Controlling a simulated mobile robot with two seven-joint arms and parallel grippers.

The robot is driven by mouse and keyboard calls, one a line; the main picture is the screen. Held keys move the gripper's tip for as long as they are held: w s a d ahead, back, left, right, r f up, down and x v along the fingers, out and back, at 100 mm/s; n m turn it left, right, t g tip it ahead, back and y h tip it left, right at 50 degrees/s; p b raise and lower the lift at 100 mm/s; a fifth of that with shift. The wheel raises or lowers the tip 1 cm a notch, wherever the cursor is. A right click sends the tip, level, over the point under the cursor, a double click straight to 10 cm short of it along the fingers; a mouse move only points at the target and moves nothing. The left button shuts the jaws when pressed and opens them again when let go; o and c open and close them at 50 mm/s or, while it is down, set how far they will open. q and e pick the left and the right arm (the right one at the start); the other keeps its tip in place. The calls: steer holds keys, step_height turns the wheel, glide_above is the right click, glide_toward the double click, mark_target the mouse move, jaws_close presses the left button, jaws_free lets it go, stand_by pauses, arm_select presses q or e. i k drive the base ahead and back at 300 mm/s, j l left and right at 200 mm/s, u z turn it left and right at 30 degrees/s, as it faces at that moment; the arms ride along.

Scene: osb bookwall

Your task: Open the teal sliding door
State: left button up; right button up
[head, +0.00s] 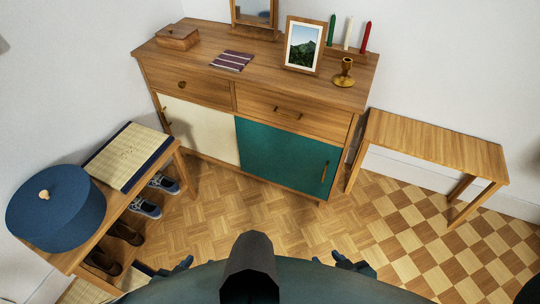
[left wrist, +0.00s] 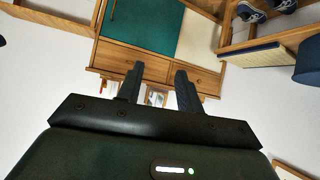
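The teal sliding door (head: 275,157) covers the right half of the wooden cabinet's lower front. A slim upright handle (head: 324,171) sits near its right edge. The cream door (head: 200,130) covers the left half. The teal door also shows upside down in the left wrist view (left wrist: 147,27). My left gripper (head: 182,264) is low in the head view, well apart from the cabinet; its two fingers are spread and empty in the left wrist view (left wrist: 158,78). My right gripper (head: 343,261) is at the bottom, apart from the door, and its fingers are too small to judge.
A low shoe bench (head: 75,255) with a blue round box (head: 56,208) stands at left. A narrow wooden table (head: 435,143) stands right of the cabinet. A picture frame (head: 303,45) and candlestick (head: 344,72) stand on the cabinet top. The parquet floor before the cabinet is clear.

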mark_target(304, 164)
steer(key=i+j+z, duration=0.1)
steer(key=z, duration=0.25)
steer(key=i+j+z, duration=0.45)
steer(key=z, duration=0.15)
steer(key=i+z, duration=0.45)
steer(key=i, duration=0.3)
